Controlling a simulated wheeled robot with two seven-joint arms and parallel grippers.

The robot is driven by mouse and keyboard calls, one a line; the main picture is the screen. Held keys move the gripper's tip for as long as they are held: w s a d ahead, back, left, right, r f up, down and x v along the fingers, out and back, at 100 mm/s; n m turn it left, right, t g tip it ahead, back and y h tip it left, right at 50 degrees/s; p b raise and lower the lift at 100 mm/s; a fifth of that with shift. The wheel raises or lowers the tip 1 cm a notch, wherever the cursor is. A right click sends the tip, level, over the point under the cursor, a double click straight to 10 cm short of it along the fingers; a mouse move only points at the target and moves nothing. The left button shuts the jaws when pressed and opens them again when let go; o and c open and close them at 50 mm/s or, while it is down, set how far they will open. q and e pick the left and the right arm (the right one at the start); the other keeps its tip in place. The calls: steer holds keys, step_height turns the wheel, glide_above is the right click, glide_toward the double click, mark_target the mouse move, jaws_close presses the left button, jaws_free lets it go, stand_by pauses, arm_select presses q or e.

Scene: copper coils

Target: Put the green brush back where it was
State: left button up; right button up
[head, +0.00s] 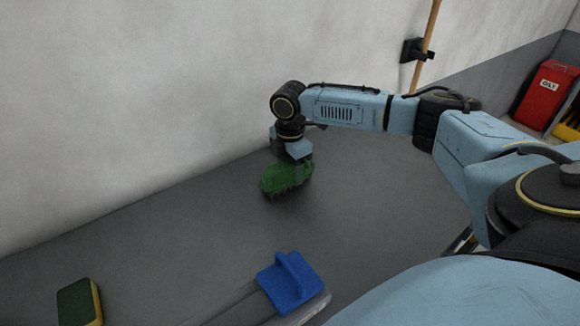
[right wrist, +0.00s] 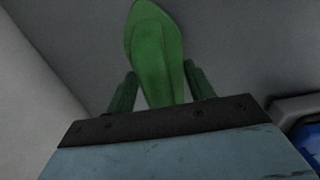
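The green brush (head: 284,181) is at my right gripper (head: 297,160), below the wrist in the head view, over the grey table. In the right wrist view the brush (right wrist: 160,50) lies between the two dark green fingers (right wrist: 160,88), which sit close against its sides. The gripper looks shut on it. I cannot tell whether the underside of the brush touches the table. My left gripper is not in view.
A blue block with a raised handle (head: 290,283) rests on a grey tray (head: 309,311) at the table's front. A green and yellow sponge (head: 79,302) lies front left. A pale wall (head: 130,90) stands behind the table (head: 180,230). The table between sponge and brush is clear.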

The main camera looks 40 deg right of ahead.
steer(key=o, duration=0.4)
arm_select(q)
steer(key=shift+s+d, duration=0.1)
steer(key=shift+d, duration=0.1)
arm_select(e)
steer(key=shift+o, duration=0.2)
steer(key=shift+r, duration=0.2)
step_height(320, 180, up, 11)
steer(key=shift+f+p, duration=0.15)
steer(key=shift+p, duration=0.8)
steer(key=shift+r, duration=0.6)
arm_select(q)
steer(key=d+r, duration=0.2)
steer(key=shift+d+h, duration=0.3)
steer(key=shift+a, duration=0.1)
